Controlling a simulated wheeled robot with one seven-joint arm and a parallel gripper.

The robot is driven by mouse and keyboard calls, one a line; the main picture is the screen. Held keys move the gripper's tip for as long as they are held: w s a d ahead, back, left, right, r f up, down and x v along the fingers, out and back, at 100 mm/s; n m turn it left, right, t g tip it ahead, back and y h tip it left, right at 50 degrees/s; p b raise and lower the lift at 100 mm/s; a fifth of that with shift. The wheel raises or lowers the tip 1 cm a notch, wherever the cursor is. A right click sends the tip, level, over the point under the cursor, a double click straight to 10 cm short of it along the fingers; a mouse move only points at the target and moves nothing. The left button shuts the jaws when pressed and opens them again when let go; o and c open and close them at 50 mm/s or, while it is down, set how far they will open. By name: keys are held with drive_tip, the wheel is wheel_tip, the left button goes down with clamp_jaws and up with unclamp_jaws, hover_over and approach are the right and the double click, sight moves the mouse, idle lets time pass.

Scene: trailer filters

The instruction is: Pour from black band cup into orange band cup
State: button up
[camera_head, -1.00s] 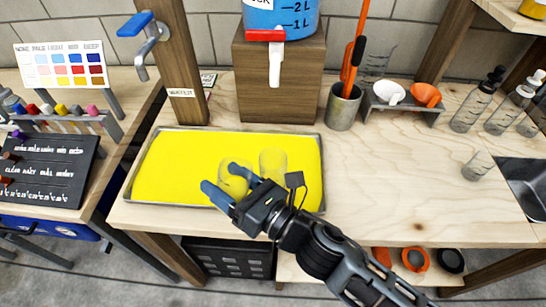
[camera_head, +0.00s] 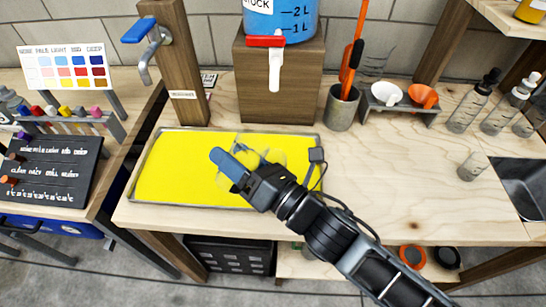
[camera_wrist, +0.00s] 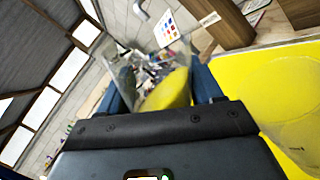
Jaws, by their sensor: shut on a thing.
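My gripper (camera_head: 230,160) is over the yellow-lined tray, shut on a clear cup (camera_wrist: 150,75). In the wrist view the cup sits between the blue fingers, tilted, with yellow showing through its lower side. In the head view the held cup (camera_head: 247,148) is faint and partly behind the fingers. A second clear cup (camera_head: 276,157) stands just right of it on the tray, overlapping it in this view; it also shows at the right of the wrist view (camera_wrist: 296,125). I see no coloured band on either cup, and cannot make out any liquid.
The metal tray (camera_head: 137,188) lies on the wooden bench (camera_head: 375,190). A wooden block (camera_head: 255,85) with a blue stock tank (camera_head: 270,20) and tap stands behind it. A metal tool holder (camera_head: 341,108) is at right. The bench right of the tray is mostly clear.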

drive_tip(key=shift+f+m+b, duration=0.2)
drive_tip(key=shift+m+b, duration=0.2)
drive_tip(key=shift+m, duration=0.2)
idle(0.8)
drive_tip(key=shift+r+m+t, duration=0.45)
drive_tip(key=shift+m+t, duration=0.05)
drive_tip(key=shift+m, duration=0.5)
idle(1.5)
drive_tip(key=shift+f+m+t+b, duration=0.4)
drive_tip(key=shift+m+b, duration=0.35)
drive_tip(key=shift+m, duration=0.45)
idle(1.6)
drive_tip(key=shift+r, duration=0.15)
drive_tip(key=n+g+p, duration=0.1)
drive_tip(key=n, duration=0.2)
drive_tip(key=shift+r, duration=0.1)
drive_tip(key=shift+n, duration=0.3)
